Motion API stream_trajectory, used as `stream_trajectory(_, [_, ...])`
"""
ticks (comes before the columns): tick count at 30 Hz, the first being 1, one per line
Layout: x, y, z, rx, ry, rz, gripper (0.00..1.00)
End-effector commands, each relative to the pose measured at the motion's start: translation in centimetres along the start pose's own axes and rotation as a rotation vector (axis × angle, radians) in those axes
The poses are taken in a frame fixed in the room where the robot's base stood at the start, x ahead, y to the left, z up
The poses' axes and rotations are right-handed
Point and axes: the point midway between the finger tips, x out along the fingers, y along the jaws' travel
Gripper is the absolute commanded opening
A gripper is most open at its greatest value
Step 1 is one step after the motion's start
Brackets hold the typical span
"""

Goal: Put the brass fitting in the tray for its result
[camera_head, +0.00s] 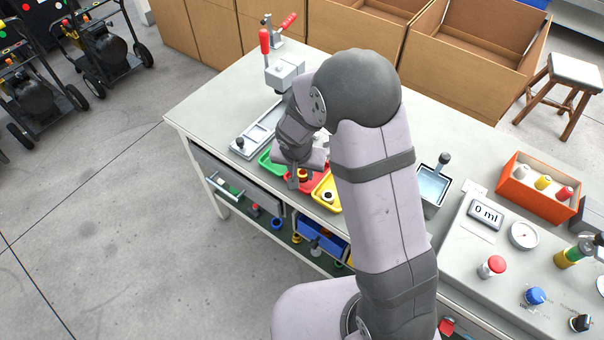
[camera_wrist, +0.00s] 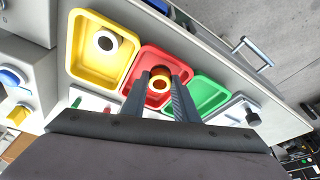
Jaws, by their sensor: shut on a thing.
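The brass fitting (camera_wrist: 160,77) is a short orange-gold ring piece, held between the two dark fingers of my gripper (camera_wrist: 161,85) in the wrist view. It appears within the outline of the red tray (camera_wrist: 146,57); whether it touches the tray floor I cannot tell. In the head view my gripper (camera_head: 299,180) is low over the red tray (camera_head: 317,184), partly hiding it. The yellow tray (camera_wrist: 83,72) holds a pale ring-shaped fitting with a dark hole (camera_wrist: 107,41). The green tray (camera_wrist: 209,93) looks empty in the part that shows.
A clamp fixture with red handles (camera_head: 283,70) stands at the bench's far end. Bins sit on the lower shelf.

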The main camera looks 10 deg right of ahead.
Motion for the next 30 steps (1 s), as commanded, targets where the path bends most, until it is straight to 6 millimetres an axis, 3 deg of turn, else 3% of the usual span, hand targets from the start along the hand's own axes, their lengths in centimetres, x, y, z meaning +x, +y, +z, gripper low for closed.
stream_trajectory(4, [1.4,0.0,0.4,0.0,-0.001,0.0,0.0])
stream_trajectory(18, [1.9,-0.1,0.6,0.0,0.001,-0.001,0.0])
stream_trajectory(19, [1.9,0.0,0.6,0.001,0.0,-0.001,0.29])
stream_trajectory(20, [1.8,0.0,0.6,0.0,0.0,-0.001,0.35])
stream_trajectory(30, [1.7,0.0,0.5,0.0,0.0,-0.001,0.35])
